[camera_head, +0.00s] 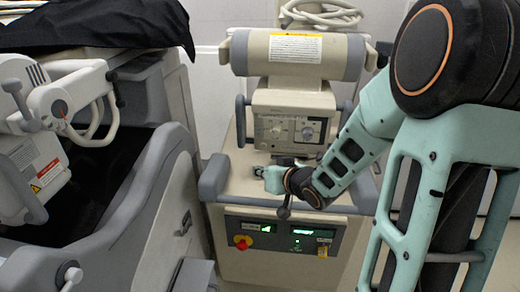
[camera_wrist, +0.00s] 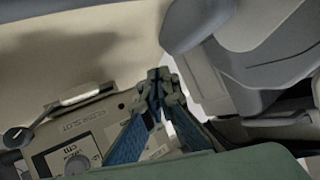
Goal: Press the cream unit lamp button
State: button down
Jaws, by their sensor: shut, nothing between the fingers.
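The cream unit (camera_head: 225,185) stands in the middle of the head view, with a control head (camera_head: 290,130) on its column. My gripper (camera_head: 258,171) is in front of the column, below the control head and above the unit's top. In the wrist view my gripper (camera_wrist: 158,76) has its fingertips together with nothing between them. A control face with a dial (camera_wrist: 76,164) lies to their left, and cream surface lies behind them. I cannot tell which part is the lamp button.
A large grey and cream cart (camera_head: 130,235) with a black cover (camera_head: 100,25) stands close on the left. A thick roller-shaped housing (camera_head: 295,55) is above the control head. Grey bumpers (camera_head: 213,178) edge the unit.

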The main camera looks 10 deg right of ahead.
aim_at(263, 146)
dwell(0.3)
jog(key=w+d+p, duration=0.1)
jog(key=w+d, duration=0.1)
jog(key=w, duration=0.6)
jog(key=shift+w+d, duration=0.15)
jog(key=shift+d, duration=0.2)
jog(key=shift+w+p, duration=0.15)
jog(key=shift+p, duration=0.2)
dwell(1.0)
jog(key=shift+w+d, duration=0.15)
jog(key=shift+w, duration=0.15)
jog(key=shift+w+d+p, duration=0.1)
jog(key=shift+w+p, duration=0.3)
jog(key=shift+p, duration=0.05)
dwell(0.5)
jog(key=shift+s, duration=0.1)
jog(key=shift+s+a, duration=0.25)
jog(key=shift+s, duration=0.5)
